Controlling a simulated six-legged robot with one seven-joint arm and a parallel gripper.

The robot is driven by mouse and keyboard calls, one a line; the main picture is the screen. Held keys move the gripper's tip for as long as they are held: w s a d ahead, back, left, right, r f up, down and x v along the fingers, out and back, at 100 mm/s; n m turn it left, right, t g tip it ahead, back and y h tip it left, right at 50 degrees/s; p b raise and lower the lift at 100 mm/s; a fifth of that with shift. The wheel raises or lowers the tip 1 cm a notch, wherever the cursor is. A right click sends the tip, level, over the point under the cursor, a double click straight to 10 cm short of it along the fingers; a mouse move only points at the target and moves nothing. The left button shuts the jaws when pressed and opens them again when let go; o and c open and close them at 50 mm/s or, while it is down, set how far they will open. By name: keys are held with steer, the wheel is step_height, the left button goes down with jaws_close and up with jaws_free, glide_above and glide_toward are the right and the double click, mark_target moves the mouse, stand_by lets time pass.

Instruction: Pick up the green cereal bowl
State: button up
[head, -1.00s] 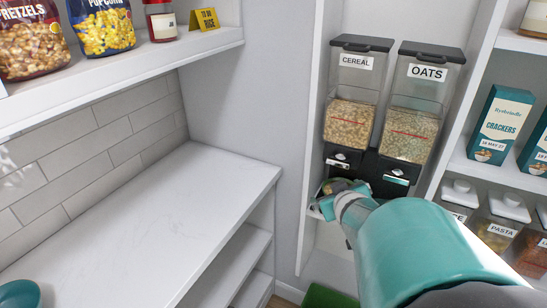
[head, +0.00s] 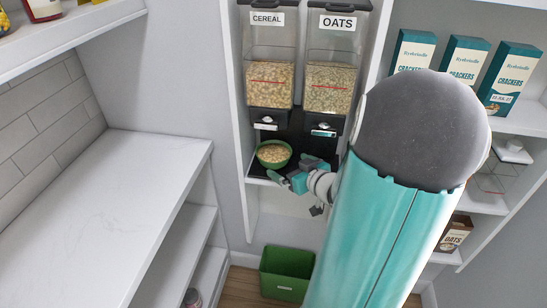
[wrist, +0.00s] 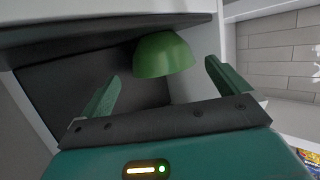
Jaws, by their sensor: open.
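The green cereal bowl (head: 270,165) stands upright on the dark surface under the cereal dispenser (head: 269,85) and is filled with cereal. My gripper (head: 293,170) is just in front and to the right of it, with open fingers. In the wrist view the bowl (wrist: 162,56) appears upside down, beyond and between the spread fingertips of the gripper (wrist: 163,73). A gap shows between each finger and the bowl, and nothing is held.
A green bin (head: 284,275) is on the floor below. An empty white counter (head: 110,200) is at the left; cracker boxes (head: 463,60) stand at the right.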

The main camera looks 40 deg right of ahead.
glide_toward(267, 151)
steer(key=x, duration=0.4)
steer(key=shift+w+f, duration=0.25)
steer(key=shift+f, duration=0.25)
steer(key=c, duration=0.9)
steer(key=shift+r, duration=0.35)
